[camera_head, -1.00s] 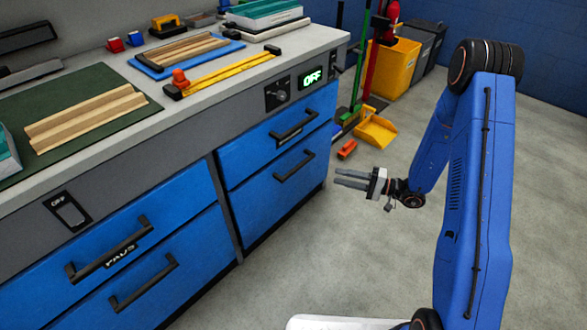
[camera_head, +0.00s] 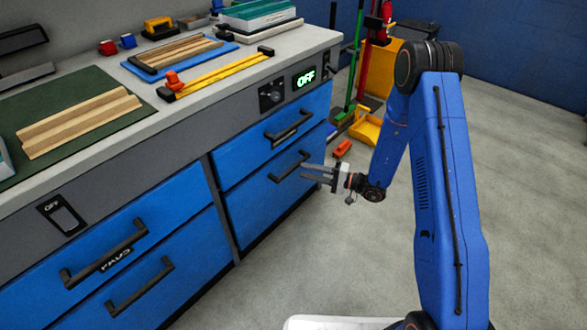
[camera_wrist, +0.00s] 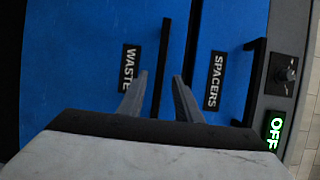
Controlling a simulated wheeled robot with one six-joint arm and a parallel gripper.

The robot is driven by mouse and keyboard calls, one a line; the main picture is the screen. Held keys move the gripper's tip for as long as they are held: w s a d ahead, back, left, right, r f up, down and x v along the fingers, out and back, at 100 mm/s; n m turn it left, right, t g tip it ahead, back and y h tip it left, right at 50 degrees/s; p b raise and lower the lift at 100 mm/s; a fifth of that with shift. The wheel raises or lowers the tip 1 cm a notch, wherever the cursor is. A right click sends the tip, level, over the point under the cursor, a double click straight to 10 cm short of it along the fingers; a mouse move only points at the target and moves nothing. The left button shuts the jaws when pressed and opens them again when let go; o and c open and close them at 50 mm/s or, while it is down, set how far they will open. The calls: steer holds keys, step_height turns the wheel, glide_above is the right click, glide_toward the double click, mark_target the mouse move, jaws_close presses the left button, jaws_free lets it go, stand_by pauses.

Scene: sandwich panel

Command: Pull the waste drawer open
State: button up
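The waste drawer (camera_head: 262,210) is the lower right blue drawer of the bench and looks closed. Its black bar handle (camera_head: 281,171) is partly near my fingers in the head view. In the wrist view the drawer (camera_wrist: 85,50) carries a WASTE label (camera_wrist: 129,67), and its handle (camera_wrist: 164,50) runs between the lines of my two fingers. My gripper (camera_head: 306,172) is open and empty, in front of the handle; its fingers also show in the wrist view (camera_wrist: 160,76). I cannot tell how far the fingertips are from the handle.
The SPACERS drawer (camera_head: 250,145), with its own handle (camera_head: 288,128), sits directly above. A knob (camera_head: 271,94) and an OFF display (camera_head: 306,79) are on the bench front. Open floor (camera_head: 345,240) lies right of the bench. An orange object (camera_head: 342,149) lies on the floor.

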mark_target(296, 168)
steer(key=shift+x, duration=3.1)
steer(key=shift+c, duration=0.7)
jaws_close()
